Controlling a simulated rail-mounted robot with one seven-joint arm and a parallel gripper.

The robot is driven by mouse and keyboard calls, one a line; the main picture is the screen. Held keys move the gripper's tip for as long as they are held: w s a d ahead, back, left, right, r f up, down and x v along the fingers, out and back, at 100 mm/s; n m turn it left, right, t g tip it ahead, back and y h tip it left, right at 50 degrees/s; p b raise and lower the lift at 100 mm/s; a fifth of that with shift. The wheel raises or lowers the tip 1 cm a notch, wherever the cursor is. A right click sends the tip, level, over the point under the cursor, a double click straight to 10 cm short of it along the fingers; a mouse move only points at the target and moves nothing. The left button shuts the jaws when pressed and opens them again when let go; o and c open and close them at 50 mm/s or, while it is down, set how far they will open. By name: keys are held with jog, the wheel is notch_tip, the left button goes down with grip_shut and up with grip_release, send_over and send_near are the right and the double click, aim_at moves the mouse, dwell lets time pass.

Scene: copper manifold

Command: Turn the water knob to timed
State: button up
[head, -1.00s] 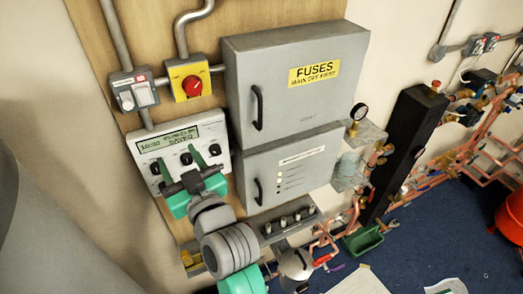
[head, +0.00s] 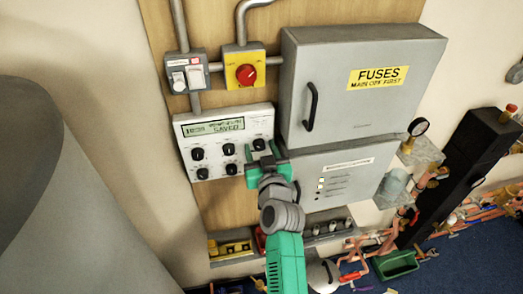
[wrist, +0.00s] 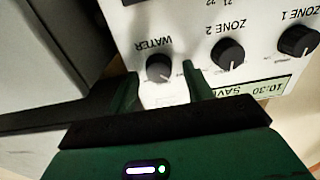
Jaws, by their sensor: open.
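The white control panel (head: 186,130) hangs on the wooden board, with a display and two rows of black knobs. The water knob (head: 259,144) is at the right end of the upper row. In the wrist view the water knob (wrist: 160,68) appears upside down beside its WATER label. My gripper (head: 263,153) is at the panel's right side, just below the knob in the head view. In the wrist view my gripper (wrist: 161,72) is open, with one green finger on each side of the knob. Contact and the knob's exact setting cannot be told.
The zone 2 knob (wrist: 228,53) is close beside the right finger in the wrist view. The grey fuse box (head: 350,75) and lower grey box (head: 340,180) adjoin the panel's right side. A red rotary switch on a yellow box (head: 246,74) is above.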

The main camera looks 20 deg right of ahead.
jog(key=c, duration=1)
jog(key=shift+o, duration=0.2)
jog(key=m, duration=0.4)
jog(key=shift+b, duration=0.4)
jog(key=shift+d+m, duration=0.15)
jog(key=shift+m, duration=2.15)
jog(key=o, duration=1)
jog(key=shift+c, duration=0.2)
jog(key=shift+s, duration=0.15)
